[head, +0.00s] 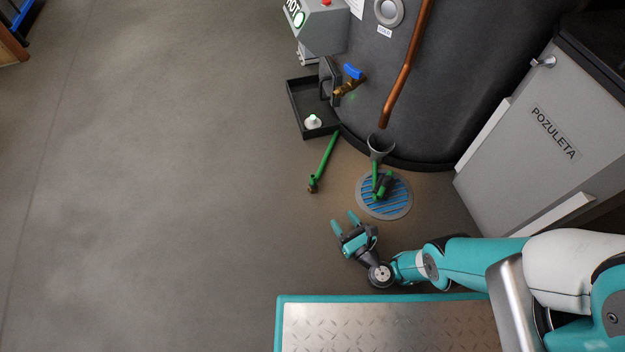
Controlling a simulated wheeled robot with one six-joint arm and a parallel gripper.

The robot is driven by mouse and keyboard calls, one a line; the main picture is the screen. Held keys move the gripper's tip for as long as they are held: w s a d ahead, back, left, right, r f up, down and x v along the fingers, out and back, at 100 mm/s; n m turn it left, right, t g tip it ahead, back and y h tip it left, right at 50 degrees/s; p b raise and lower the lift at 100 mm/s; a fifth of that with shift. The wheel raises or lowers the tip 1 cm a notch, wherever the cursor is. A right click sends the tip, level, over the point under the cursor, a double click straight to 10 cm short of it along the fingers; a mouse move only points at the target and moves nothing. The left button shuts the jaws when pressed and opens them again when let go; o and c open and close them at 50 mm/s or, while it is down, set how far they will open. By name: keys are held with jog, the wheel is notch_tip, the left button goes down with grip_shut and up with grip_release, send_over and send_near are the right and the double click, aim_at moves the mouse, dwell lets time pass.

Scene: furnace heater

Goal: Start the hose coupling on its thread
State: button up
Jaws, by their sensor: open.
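A green hose piece (326,157) lies on the floor below the tank. Its lower end has a small brown-orange fitting (311,187), which may be the coupling; it is too small to be sure. More green hose (376,180) shows over the round floor drain. I cannot tell whether the two green parts are joined. A brass valve (347,88) with a blue handle (353,71) sticks out from the tank's lower left side; its thread is not clear. My gripper (345,219) is open and empty, apart from the hose, left of and below the drain.
The dark tank (455,75) stands at the top, a copper pipe (408,65) running down to a grey funnel (381,144). A black tray (294,105) holds a small white item (313,122). A grey cabinet (535,175) is at right. Floor at left is clear.

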jog(key=shift+s+d+f, duration=0.1)
jog(key=shift+s+f, duration=0.15)
jog(key=shift+w+a+f+b, duration=0.1)
jog(key=shift+w+a+b, duration=0.1)
jog(key=shift+w+b, duration=0.15)
jog(key=b, duration=0.7)
send_near(314, 183)
jog(key=x, duration=0.3)
jog(key=f+x, duration=0.1)
jog(key=x, duration=0.1)
jog(key=shift+w+d, duration=0.2)
jog(key=shift+w, duration=0.1)
jog(key=shift+w+a+r, duration=0.15)
jog(key=shift+w, duration=0.15)
jog(key=b+x, duration=0.4)
jog(key=b, duration=0.1)
jog(key=shift+s+a, duration=0.2)
jog(key=shift+a, duration=0.05)
jog(key=shift+w+a+r+b, duration=0.2)
jog(key=shift+w+a+b, duration=0.1)
jog(key=shift+w+b, duration=0.2)
jog(key=shift+r, duration=0.1)
grip_shut()
